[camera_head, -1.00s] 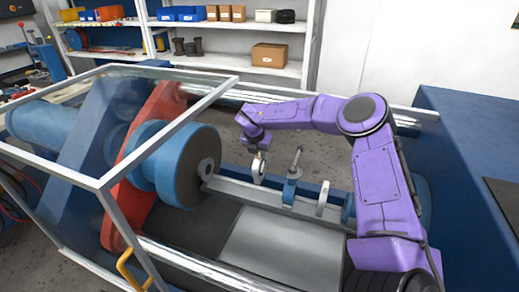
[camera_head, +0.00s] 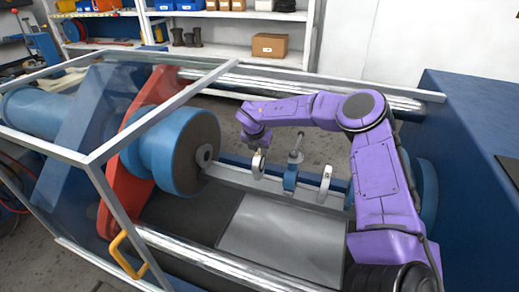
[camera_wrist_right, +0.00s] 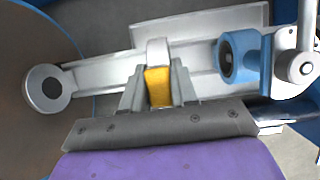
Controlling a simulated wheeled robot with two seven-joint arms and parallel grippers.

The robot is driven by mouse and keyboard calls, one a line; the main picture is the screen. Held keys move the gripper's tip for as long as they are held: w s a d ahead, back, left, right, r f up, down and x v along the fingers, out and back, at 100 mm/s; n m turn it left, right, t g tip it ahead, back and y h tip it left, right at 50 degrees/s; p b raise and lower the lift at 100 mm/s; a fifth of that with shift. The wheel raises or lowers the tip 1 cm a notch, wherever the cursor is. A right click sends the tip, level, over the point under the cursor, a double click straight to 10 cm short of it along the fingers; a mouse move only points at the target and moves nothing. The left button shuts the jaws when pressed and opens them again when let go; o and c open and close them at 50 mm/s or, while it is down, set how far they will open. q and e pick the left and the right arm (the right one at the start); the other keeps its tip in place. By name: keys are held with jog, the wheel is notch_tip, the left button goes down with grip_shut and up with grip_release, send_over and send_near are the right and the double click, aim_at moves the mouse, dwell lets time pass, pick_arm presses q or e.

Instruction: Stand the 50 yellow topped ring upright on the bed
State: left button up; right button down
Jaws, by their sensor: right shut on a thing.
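The yellow topped ring (camera_head: 258,165) is upright at the narrow pale bed (camera_head: 227,177), near its left end. In the right wrist view its yellow top (camera_wrist_right: 158,86) sits between my fingers, with the white ring body (camera_wrist_right: 158,53) beyond. My right gripper (camera_wrist_right: 159,92) is shut on the yellow top. In the head view the gripper (camera_head: 257,150) is above the ring, small and partly hidden by its wrist. The ring's lower edge is at or very close to the bed; I cannot tell whether it touches. My left gripper is not in view.
A blue valve body with a stem (camera_head: 291,178) stands on the bed right of the ring, and another white ring (camera_head: 325,183) stands farther right. A large blue drum (camera_head: 190,150) is at the left. A metal frame (camera_head: 165,117) crosses the left foreground.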

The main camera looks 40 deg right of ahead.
jog(key=shift+f, duration=0.1)
jog(key=shift+f+b, duration=0.6)
jog(key=shift+b, duration=0.25)
jog(key=shift+f+b, duration=1.05)
jog(key=shift+f, duration=0.05)
dwell(1.1)
jog(key=shift+f+b, duration=0.15)
jog(key=shift+b, duration=0.15)
dwell(1.3)
jog(key=c, duration=1.4)
grip_release()
jog(key=shift+o, duration=0.2)
jog(key=shift+o, duration=0.6)
jog(key=o, duration=0.6)
jog(key=shift+c, duration=0.2)
